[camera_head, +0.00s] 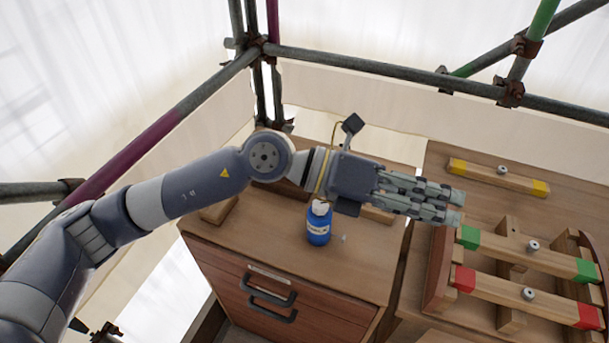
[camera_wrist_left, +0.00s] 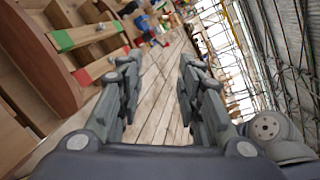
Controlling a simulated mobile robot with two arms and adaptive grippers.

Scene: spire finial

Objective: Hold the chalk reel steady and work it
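A small blue body with a pale label and a white top (camera_head: 318,224) stands on the wooden drawer cabinet top, below my left wrist. It may be the chalk reel; I cannot tell for sure. A tiny light piece lies or sticks out at its right. My left gripper (camera_head: 452,205) reaches past it to the right, over the edge of the neighbouring bench. In the left wrist view the gripper (camera_wrist_left: 158,95) has its fingers wide apart with nothing between them. My right gripper is in neither view.
The drawer cabinet (camera_head: 362,268) has dark handles in front. On the right bench lie a green-ended bar (camera_head: 515,250), a red-ended bar (camera_head: 510,297) and a yellow-ended bar (camera_head: 498,177). Scaffold tubes (camera_head: 385,69) run behind. The cabinet top in front of the blue body is clear.

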